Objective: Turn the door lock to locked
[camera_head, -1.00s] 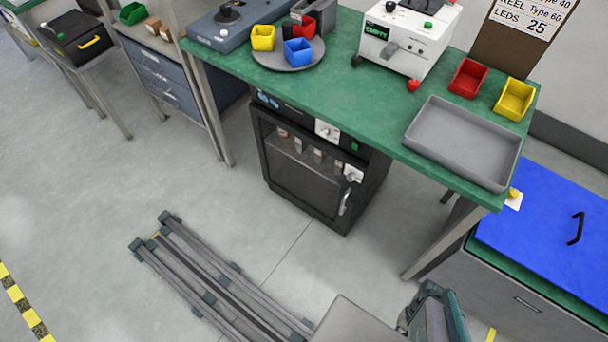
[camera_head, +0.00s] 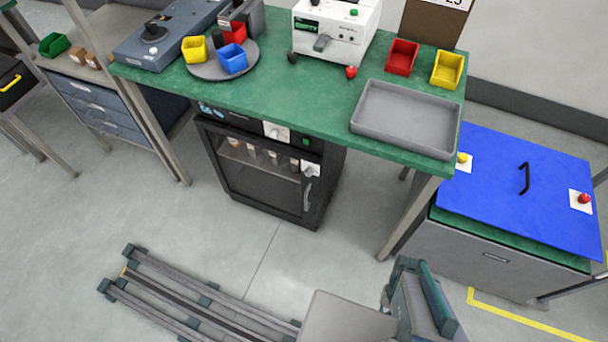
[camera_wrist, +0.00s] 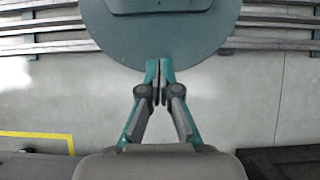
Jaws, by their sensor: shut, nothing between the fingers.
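A black burn-in cabinet (camera_head: 262,178) with a glass-fronted door stands on the floor under the green bench. Its door looks closed, with a pale vertical handle (camera_head: 308,196) on the right side. A white plate with a knob (camera_head: 311,169) sits above the handle, near the door's upper right corner; which way the knob points is too small to tell. Another white dial plate (camera_head: 276,132) is on the panel above the door. My gripper (camera_wrist: 159,100) shows in the wrist view, its fingertips together and empty, over bare floor and away from the cabinet.
The green bench (camera_head: 300,98) overhangs the cabinet and carries a grey tray (camera_head: 405,118), coloured bins and a white machine (camera_head: 335,30). A bench leg (camera_head: 410,220) stands right of the cabinet. A blue-lidded chest (camera_head: 520,185) is further right.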

